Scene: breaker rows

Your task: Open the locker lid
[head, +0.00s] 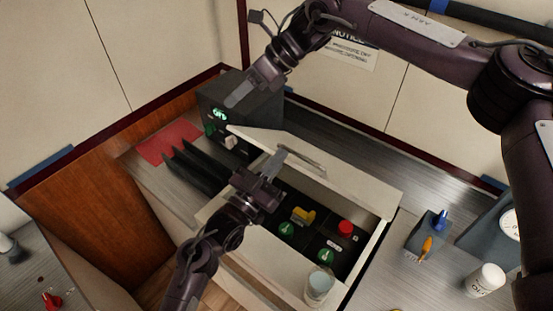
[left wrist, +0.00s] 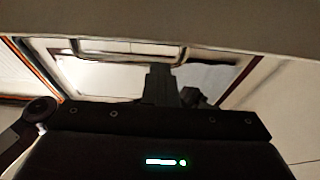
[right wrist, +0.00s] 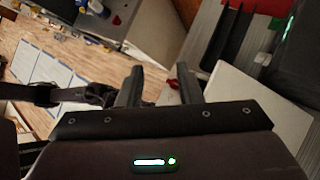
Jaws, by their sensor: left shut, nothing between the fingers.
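The cream locker lid (head: 350,186) stands raised at a tilt along the back of the open locker (head: 375,245). A grey bar handle (head: 312,163) shows near its upper left part. My left gripper (head: 280,156) is shut and empty, in front of the lid beside the handle; I cannot tell whether it touches the lid. In the left wrist view its closed fingers (left wrist: 160,82) point toward a pale panel. My right gripper (head: 236,98) is higher, by the dark box at the back left. Its fingers stand apart in the right wrist view (right wrist: 158,88), with nothing between them.
Inside the locker are green knobs (head: 287,228), a yellow handle (head: 302,215) and a red button (head: 346,227). A clear cup (head: 319,286) stands at its front edge. Black fins (head: 195,168) and a red mat (head: 168,142) lie left.

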